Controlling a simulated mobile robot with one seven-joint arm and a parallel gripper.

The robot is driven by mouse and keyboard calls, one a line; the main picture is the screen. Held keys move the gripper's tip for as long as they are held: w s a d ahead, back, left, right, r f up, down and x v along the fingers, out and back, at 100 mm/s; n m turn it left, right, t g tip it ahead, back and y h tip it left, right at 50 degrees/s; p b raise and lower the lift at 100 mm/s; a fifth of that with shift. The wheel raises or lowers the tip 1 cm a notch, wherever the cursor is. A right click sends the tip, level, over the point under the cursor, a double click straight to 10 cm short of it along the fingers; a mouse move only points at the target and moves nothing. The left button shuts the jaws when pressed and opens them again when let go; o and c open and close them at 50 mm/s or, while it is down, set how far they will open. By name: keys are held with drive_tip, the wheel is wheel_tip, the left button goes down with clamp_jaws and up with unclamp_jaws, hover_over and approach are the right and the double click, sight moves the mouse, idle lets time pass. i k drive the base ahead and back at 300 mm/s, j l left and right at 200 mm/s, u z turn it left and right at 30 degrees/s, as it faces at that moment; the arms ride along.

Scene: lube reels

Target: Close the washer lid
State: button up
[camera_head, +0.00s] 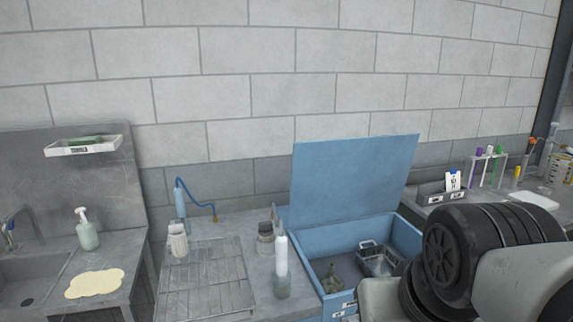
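The washer is a blue box (408,235) standing on the grey bench right of centre. Its flat blue lid (350,180) stands open, raised nearly upright along the back edge and close to the block wall. Inside the box lie a metal basket (378,260) and a small dark greenish part (333,280). My arm, with dark ribbed rounded links, fills the lower right and covers the box's right front corner. My gripper does not show in this view.
A wire rack (205,280) lies left of the washer. A white-topped bottle (281,268) stands close to the washer's left side. A sink (30,275) with a spray bottle (87,230) is at far left. A rack of coloured tubes (487,165) stands at right.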

sight(332, 180)
drive_tip(key=i+l+u, duration=0.1)
drive_tip(key=l, duration=0.25)
drive_tip(key=i+l, duration=0.2)
drive_tip(key=l, duration=0.2)
drive_tip(key=i+l+u, duration=0.15)
drive_tip(key=l, duration=0.2)
